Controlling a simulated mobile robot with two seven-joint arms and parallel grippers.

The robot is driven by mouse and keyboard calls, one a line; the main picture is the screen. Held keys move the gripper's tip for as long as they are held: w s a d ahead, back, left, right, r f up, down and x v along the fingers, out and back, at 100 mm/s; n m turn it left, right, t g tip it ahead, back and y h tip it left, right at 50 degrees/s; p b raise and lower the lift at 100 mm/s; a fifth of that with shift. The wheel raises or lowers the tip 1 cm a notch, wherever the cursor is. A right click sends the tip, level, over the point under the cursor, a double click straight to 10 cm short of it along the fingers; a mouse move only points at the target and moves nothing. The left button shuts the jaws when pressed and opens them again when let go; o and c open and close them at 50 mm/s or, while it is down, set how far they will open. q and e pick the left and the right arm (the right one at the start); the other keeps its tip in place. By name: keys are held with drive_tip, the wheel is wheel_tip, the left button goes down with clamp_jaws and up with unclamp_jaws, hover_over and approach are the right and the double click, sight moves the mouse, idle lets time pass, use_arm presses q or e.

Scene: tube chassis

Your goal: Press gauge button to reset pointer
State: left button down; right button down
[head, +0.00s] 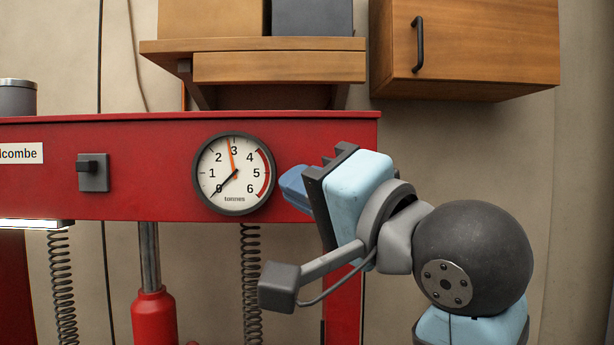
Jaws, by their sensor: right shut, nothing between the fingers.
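The round gauge (234,173) is on the red beam, with a black rim and a white dial marked in tonnes. Its black pointer lies at 0, and its orange pointer stands just short of 3. A dark hub sits at the dial's middle; I cannot tell whether it is the button, and no separate button shows clearly. My right gripper (294,189) is just right of the gauge, with its blue fingers shut and empty, pointing left. The fingertips appear a little apart from the rim; their depth from the beam is hard to judge. My left gripper is out of view.
The red beam (140,135) carries a grey switch (93,172) at left. Springs (250,285) and a red cylinder (153,315) are below. A wooden shelf (280,67) with boxes and a wall cabinet (470,45) are above. A lit lamp (35,224) is at left.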

drive_tip(key=shift+w, duration=0.15)
drive_tip(key=w, duration=0.8)
drive_tip(key=shift+w, duration=0.3)
idle(1.1)
drive_tip(key=shift+w, duration=0.1)
idle(0.8)
drive_tip(key=shift+w, duration=0.35)
